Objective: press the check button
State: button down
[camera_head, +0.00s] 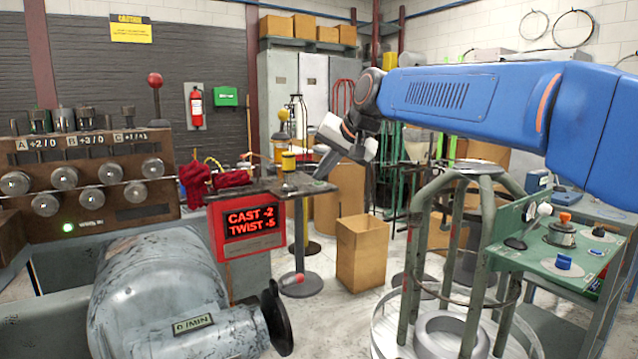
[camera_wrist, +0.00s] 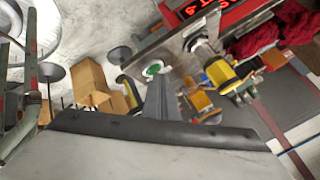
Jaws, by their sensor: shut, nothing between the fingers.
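A round green button with a pale rim (camera_wrist: 154,69) sits near the edge of a dark metal bench in the wrist view. In the head view my gripper (camera_head: 322,168) hangs tilted down over the right end of the small bench (camera_head: 262,187). A red display (camera_head: 251,222) under that bench reads CAST -2, TWIST -5.
A yellow cylinder on a post (camera_head: 288,162) and red cloth (camera_head: 234,178) stand on the bench near my gripper. A cardboard box (camera_head: 361,252) is on the floor. A green control panel (camera_head: 560,250) and a round metal stand (camera_head: 470,215) are at right.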

jog(key=shift+r, duration=0.8)
jog(key=shift+r, duration=2.5)
